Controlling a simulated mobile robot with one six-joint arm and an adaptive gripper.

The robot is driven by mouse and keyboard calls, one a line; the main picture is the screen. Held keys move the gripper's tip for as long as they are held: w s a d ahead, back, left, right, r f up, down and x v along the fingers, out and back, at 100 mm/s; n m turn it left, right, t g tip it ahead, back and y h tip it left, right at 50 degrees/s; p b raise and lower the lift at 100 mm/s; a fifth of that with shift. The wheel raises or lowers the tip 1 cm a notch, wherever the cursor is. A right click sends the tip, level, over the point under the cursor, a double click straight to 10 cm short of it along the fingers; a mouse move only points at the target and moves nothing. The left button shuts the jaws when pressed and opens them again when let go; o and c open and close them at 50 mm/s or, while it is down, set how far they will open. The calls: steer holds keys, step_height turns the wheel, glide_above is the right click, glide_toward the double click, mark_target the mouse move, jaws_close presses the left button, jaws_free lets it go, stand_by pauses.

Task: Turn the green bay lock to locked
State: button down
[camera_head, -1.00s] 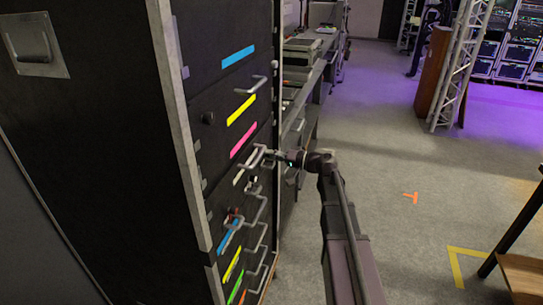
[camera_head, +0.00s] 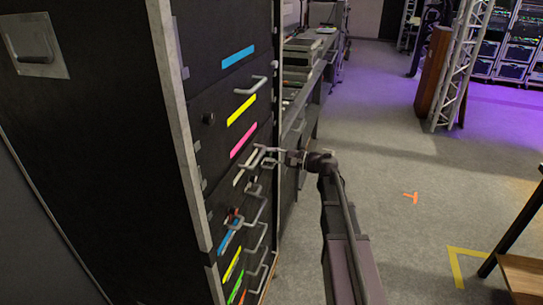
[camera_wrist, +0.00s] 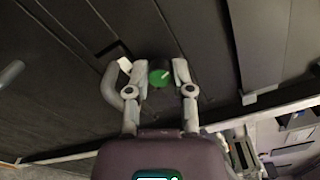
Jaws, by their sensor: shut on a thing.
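The green bay lock (camera_wrist: 160,78) is a small round green knob with a pale pointer mark, on the dark cabinet front in the wrist view. The mark slants towards the right of the picture. My gripper (camera_wrist: 161,82) has one finger on each side of the knob and is shut on it. In the head view my gripper (camera_head: 266,158) is at the cabinet front, just below the pink strip. The knob cannot be made out there, behind the fingers and handles.
The black drawer cabinet (camera_head: 95,130) has coloured strips and several protruding grey handles (camera_head: 258,208) close below my gripper. A curved grey handle (camera_wrist: 112,85) lies just left of the fingers in the wrist view. Open floor (camera_head: 400,150) lies to the right; a wooden table (camera_head: 525,275) stands at lower right.

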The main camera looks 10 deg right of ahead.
steer(key=m, duration=0.3)
steer(key=shift+m, duration=0.3)
stand_by(0.4)
steer(key=shift+c, duration=2.4)
jaws_free()
steer(key=shift+d, duration=0.1)
steer(key=v, duration=1.1)
steer(key=shift+s+d, duration=0.2)
steer(key=shift+d, duration=0.1)
